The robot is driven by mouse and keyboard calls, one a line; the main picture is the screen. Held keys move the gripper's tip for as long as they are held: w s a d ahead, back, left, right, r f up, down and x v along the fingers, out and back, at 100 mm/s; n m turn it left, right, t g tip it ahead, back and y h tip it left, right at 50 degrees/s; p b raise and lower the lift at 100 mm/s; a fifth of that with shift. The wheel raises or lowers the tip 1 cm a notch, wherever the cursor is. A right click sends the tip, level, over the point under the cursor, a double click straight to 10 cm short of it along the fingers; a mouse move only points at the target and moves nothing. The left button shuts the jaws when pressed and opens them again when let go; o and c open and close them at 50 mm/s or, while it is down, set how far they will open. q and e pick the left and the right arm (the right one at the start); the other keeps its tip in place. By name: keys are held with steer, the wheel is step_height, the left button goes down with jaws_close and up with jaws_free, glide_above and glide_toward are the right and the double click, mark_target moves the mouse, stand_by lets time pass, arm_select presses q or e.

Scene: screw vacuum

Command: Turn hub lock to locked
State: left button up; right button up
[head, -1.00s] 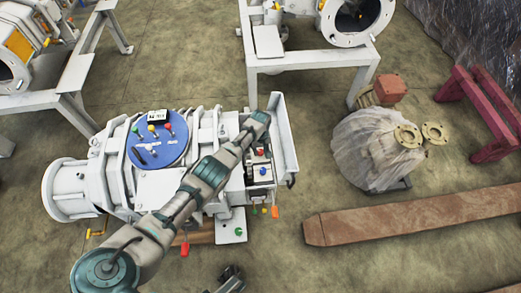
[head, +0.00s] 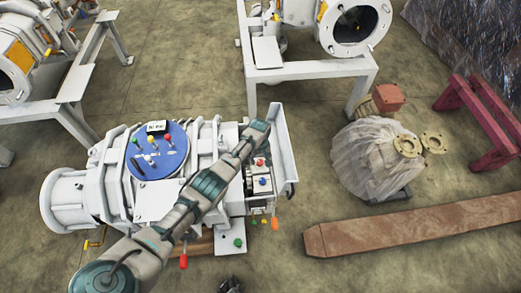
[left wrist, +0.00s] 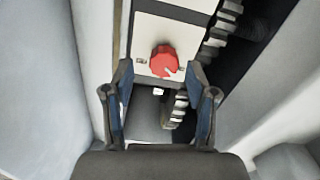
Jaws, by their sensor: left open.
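A red round knob (left wrist: 164,61) with a small white mark sits on a pale panel (left wrist: 144,35) in the left wrist view. In the head view the red knob (head: 260,162) is at the right end of the white vacuum machine (head: 70,200), behind a blue knob (head: 263,181). My left gripper (left wrist: 161,68) is open. Its two fingers stand on either side of the knob in that view, with visible gaps; I cannot tell the depth between them. My left arm crosses the machine in the head view, and its fingers are hidden there.
A blue disc (head: 157,150) with several coloured levers tops the machine. An upright white plate (head: 284,150) stands close right of the knobs. A wrapped bundle (head: 372,158) and a rusty beam (head: 420,224) lie to the right. A dark part (head: 231,286) shows at the bottom edge.

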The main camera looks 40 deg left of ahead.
mark_target(260, 160)
arm_select(q)
step_height(260, 160, up, 11)
steer(key=shift+f, duration=0.15)
steer(key=shift+a, duration=0.1)
stand_by(0.4)
